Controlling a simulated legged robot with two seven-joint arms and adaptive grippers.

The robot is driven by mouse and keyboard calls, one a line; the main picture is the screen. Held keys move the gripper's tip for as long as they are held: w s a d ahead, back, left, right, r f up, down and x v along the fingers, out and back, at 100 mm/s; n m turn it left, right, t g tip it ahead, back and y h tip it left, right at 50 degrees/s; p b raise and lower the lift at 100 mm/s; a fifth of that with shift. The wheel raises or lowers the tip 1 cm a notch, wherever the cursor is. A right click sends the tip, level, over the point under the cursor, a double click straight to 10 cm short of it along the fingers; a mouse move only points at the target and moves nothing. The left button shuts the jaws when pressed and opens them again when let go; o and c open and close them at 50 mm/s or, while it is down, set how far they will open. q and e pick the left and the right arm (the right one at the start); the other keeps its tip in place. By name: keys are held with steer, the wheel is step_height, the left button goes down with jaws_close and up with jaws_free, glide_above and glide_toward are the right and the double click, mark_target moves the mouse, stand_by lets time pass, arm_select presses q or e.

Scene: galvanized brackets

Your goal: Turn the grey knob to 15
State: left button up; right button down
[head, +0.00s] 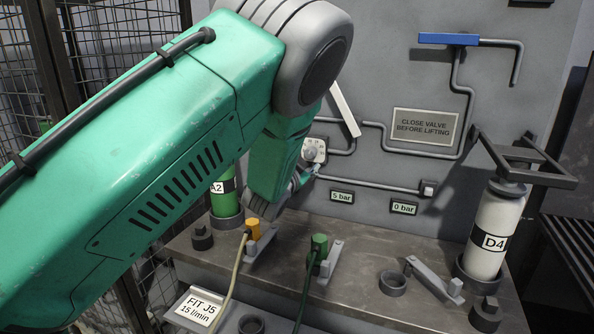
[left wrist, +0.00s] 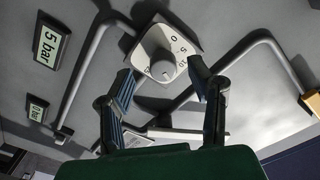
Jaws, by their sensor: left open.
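The grey knob (left wrist: 162,66) sits in the middle of a white dial plate (left wrist: 183,42) on the grey wall panel. In the left wrist view 0, 5 and 10 can be read on the plate; the knob's setting cannot be told. The head view also shows the knob (head: 310,153), partly behind my left arm. My left gripper (left wrist: 160,84) is open, with its two fingers apart on either side of the knob's lower part in the picture. No contact can be seen. In the head view the left gripper (head: 301,179) is small and mostly hidden by my arm.
Pipes (head: 375,186) and a blue-handled valve (head: 448,39) are on the panel. Displays read 5 bar (head: 342,196) and 0 bar (head: 404,208).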

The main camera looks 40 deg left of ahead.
arm_select(q)
steer(key=v, duration=0.8)
steer(key=shift+s, duration=0.2)
steer(key=shift+f, duration=0.15)
